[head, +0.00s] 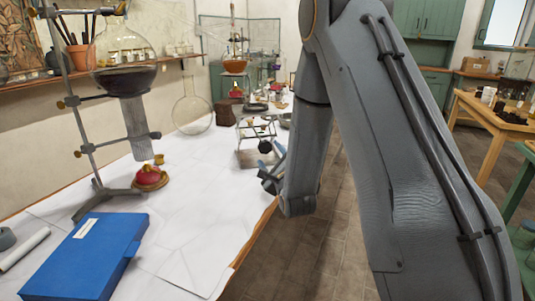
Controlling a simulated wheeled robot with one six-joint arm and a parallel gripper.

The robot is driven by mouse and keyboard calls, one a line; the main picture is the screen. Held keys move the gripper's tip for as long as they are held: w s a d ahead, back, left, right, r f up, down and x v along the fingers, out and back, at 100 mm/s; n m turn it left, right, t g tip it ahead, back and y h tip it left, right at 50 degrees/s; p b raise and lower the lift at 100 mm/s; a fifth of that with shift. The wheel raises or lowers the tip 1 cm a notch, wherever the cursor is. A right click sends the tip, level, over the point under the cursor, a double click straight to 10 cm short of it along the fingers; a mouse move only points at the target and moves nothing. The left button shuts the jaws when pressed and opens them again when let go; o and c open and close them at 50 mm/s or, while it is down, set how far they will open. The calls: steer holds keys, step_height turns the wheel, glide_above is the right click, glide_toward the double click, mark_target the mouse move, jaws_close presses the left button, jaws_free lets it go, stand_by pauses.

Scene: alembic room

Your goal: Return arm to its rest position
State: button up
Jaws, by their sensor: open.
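My arm fills the right half of the head view, bent with its upper part high and its lower part hanging near the edge of the white-covered table (185,225). My gripper (272,172) shows at the arm's lower left end, near the table's right edge. It is open, with nothing seen between its fingers. Part of the gripper is hidden behind the wrist.
Glassware and a metal stand (258,130) are behind the gripper. A wooden table (490,118) stands right; tiled floor lies between.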

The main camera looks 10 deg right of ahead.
steer(key=shift+s, duration=0.1)
steer(key=s+n+g, duration=0.1)
steer(key=n, duration=0.1)
steer(key=s+f+n+g+p, duration=0.1)
steer(key=s+n+g, duration=0.1)
steer(key=n, duration=0.1)
steer(key=s+n+g, duration=0.2)
steer(key=shift+s+f+n+p, duration=0.2)
steer(key=shift+s+n+p, duration=0.1)
steer(key=shift+p, duration=0.1)
steer(key=s+r+n+g+p, duration=0.1)
steer(key=s+n+g, duration=0.5)
steer(key=s, duration=1.1)
steer(key=s+r+n+g+p, duration=0.1)
steer(key=s+n+g+p, duration=0.1)
steer(key=s+n+g, duration=0.5)
steer(key=s+n, duration=0.5)
steer(key=s, duration=0.4)
steer(key=shift+s+a+h, duration=0.3)
steer(key=shift+s, duration=0.1)
